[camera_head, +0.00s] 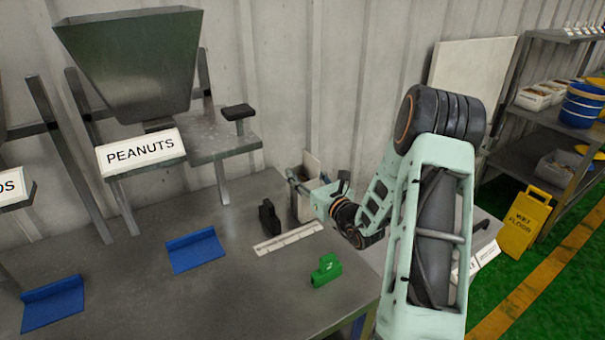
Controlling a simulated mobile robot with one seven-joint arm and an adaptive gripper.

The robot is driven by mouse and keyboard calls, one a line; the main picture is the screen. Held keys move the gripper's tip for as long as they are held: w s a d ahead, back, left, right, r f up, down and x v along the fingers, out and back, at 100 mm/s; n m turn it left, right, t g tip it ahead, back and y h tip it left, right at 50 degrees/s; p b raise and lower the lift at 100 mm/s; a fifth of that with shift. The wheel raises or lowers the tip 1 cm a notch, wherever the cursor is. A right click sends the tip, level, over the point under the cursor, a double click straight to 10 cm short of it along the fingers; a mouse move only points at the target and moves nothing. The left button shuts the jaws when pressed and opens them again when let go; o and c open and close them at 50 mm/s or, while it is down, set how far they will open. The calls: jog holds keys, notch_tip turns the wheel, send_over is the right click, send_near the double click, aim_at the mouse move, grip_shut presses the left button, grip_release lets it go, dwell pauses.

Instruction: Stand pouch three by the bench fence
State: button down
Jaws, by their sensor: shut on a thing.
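My gripper (297,182) is at the back right of the metal bench (235,285), small and partly hidden by my own wrist. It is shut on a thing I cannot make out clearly. A pale, boxy shape (305,207) shows right by the gripper. I cannot tell whether it is the held thing or whether it is pouch three, as no number is readable. I cannot pick out the bench fence with certainty.
A black upright block (268,218), a white marked strip (288,240) and a green block with a number (326,269) are near the gripper. Blue angled pieces (195,250) lie left. The peanuts hopper (135,60) stands behind. The bench's front middle is clear.

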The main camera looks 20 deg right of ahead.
jog(key=shift+f, duration=0.1)
jog(key=c, duration=1.1)
grip_release()
jog(key=shift+r, duration=0.25)
jog(key=s+d+b, duration=0.1)
jog(key=s+d, duration=0.1)
jog(key=s, duration=1)
jog(key=shift+d+f, duration=0.15)
jog(key=shift+w, duration=0.1)
